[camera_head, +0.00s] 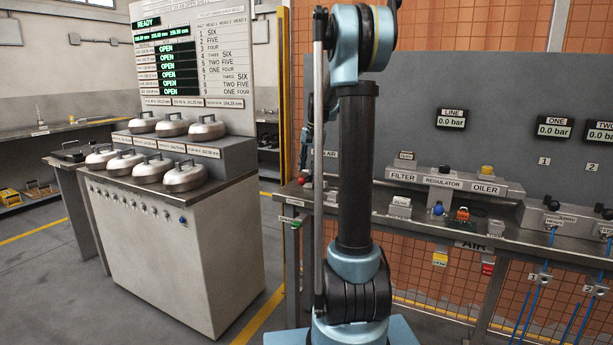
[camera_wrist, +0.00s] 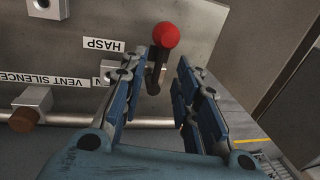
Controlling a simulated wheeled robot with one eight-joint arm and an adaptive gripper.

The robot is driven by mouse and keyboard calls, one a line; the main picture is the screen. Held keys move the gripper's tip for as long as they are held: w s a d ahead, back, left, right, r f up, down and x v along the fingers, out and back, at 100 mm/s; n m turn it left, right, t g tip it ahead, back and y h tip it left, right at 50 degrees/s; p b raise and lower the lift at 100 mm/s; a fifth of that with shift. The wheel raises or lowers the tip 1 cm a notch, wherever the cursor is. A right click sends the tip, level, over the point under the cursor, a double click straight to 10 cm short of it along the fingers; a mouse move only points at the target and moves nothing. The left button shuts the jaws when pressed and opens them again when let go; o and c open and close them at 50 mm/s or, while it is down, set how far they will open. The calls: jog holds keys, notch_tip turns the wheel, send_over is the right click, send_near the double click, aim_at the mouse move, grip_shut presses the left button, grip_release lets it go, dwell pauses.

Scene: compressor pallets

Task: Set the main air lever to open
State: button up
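In the wrist view, a lever with a red ball knob (camera_wrist: 165,35) on a short dark stem stands out from a grey panel. It lies ahead of my gripper (camera_wrist: 155,72), whose two blue-padded fingers are apart, one on each side of the line to the stem. No contact with the lever shows. In the head view, a small red knob (camera_head: 304,181) shows at the left end of the grey bench, left of my arm. My gripper is mostly hidden behind my arm there. A panel label ending in "AIR" is partly covered.
The wrist view shows a HASP label (camera_wrist: 104,45) and a vent silencer (camera_wrist: 24,119) beside the lever. The bench (camera_head: 440,222) continues right with a regulator (camera_head: 443,181) and an oiler. The line gauge (camera_head: 452,119) reads 0.0 bar. A cabinet (camera_head: 180,255) with metal pots stands left.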

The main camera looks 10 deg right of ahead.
aim_at(306, 178)
jog(key=shift+w+a+f, duration=0.1)
jog(key=shift+a+f, duration=0.05)
jog(key=shift+f, duration=0.65)
jog(key=shift+w+a+f, duration=0.1)
jog(key=shift+f, duration=0.7)
grip_shut()
